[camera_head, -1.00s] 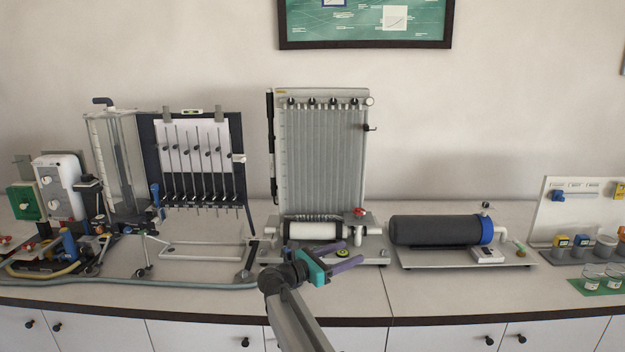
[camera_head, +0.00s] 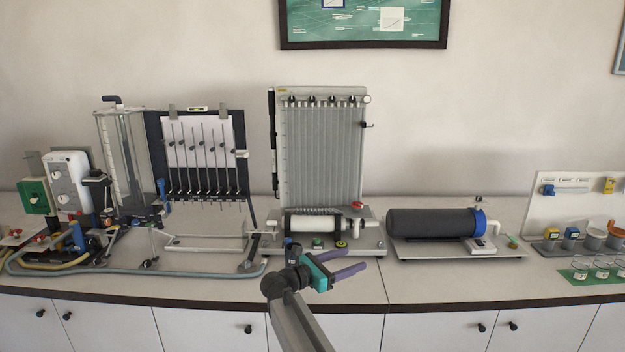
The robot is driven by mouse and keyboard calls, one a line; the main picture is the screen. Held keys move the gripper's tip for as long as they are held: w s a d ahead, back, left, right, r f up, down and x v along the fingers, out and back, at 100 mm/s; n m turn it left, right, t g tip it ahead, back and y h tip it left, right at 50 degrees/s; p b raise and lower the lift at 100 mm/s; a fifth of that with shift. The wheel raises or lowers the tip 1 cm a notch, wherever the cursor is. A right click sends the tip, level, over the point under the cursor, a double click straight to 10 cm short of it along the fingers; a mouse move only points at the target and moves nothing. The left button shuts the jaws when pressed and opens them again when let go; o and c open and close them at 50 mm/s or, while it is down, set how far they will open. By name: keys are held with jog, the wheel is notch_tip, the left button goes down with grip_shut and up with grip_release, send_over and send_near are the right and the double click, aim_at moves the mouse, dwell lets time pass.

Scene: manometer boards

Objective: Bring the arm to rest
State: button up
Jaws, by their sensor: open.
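My gripper (camera_head: 357,262) has two purple fingers on a teal body, spread apart with nothing between them. It points right, in front of the middle manometer board's base and near the bench's front edge in the picture. My arm (camera_head: 296,322) reaches up to it from the bottom of the view. The gap between the gripper and the bench top cannot be told from this view.
The grey manometer board (camera_head: 325,155) stands behind the gripper, with a red knob (camera_head: 357,205) on its base. A dark cylinder (camera_head: 432,225) lies to the right. A second manometer board (camera_head: 204,150) stands left. Bare bench (camera_head: 440,280) shows at the front right.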

jog(key=s+d+f+m+g+y+b, duration=0.1)
jog(key=s+d+f+m+g+y, duration=0.2)
jog(key=s+f, duration=0.7)
jog(key=s+d+f+m+g+y+b, duration=0.1)
jog(key=s+d+f+m+g, duration=0.25)
jog(key=f, duration=1.25)
jog(key=s+d+f+m+g+y, duration=0.25)
jog(key=s+d+f, duration=0.45)
jog(key=f, duration=0.6)
jog(key=s+a+f+m+g+y+b, duration=0.1)
jog(key=s+f+m, duration=0.4)
jog(key=s, duration=0.6)
jog(key=s+a+f+m+g+y+b, duration=0.1)
jog(key=s+a+f+m+g+y, duration=0.2)
jog(key=s+f, duration=0.4)
jog(key=s+a+f+m+g+y, duration=0.1)
jog(key=s+a+f+m+y, duration=0.2)
jog(key=s, duration=1.2)
notch_tip(320, 180, down, 4)
jog(key=m+y, duration=0.1)
jog(key=m, duration=0.3)
jog(key=shift+s+r+g+b, duration=0.15)
jog(key=shift+r+g+b, duration=0.1)
jog(key=shift+g+b, duration=0.15)
jog(key=shift+a+y, duration=0.1)
jog(key=shift+y, duration=0.15)
